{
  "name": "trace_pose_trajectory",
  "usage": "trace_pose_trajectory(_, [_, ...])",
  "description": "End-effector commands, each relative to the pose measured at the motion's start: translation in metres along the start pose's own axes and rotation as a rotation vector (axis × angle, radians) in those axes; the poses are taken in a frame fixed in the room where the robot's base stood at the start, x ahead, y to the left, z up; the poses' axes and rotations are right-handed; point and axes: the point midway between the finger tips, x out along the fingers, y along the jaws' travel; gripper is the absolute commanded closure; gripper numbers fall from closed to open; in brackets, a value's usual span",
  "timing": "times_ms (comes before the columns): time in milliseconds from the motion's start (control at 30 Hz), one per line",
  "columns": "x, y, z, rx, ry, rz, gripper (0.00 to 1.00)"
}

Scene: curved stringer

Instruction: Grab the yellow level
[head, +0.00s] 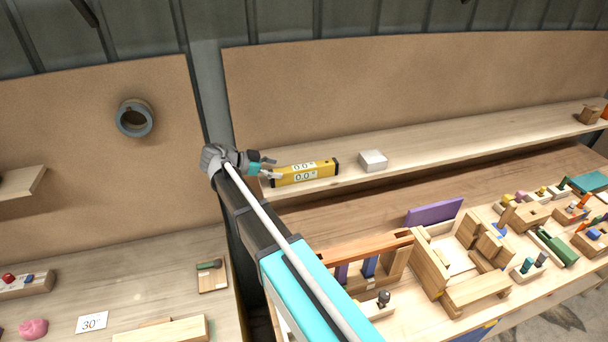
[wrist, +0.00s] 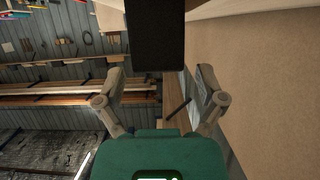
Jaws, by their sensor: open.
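The yellow level (head: 306,172) lies on the wooden shelf at the back, with two displays on its face and dark end caps. My gripper (head: 268,168) is at the left end of the level in the head view, with its fingers apart and nothing clearly between them. In the wrist view, the two fingers of my gripper (wrist: 160,84) are spread wide. A dark block-like end (wrist: 157,35), likely the level's end cap, shows between and beyond them. I cannot tell whether any finger touches the level.
A small white block (head: 373,161) sits on the shelf (head: 450,148) right of the level. The back panel (head: 400,85) rises behind the shelf. Below it, the workbench (head: 345,212) holds wooden parts, including a purple piece (head: 434,212). A grey ring (head: 135,118) hangs at left.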

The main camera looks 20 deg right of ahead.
Motion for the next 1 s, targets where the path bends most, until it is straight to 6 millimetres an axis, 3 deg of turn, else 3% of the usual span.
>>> trace_pose_trajectory(300, [0.033,0.000,0.002,-0.001,0.000,-0.001,0.11])
trace_pose_trajectory(933, [0.035,0.000,0.001,-0.001,0.000,-0.002,0.11])
trace_pose_trajectory(1000, [0.035,0.000,0.001,-0.001,0.000,-0.003,0.24])
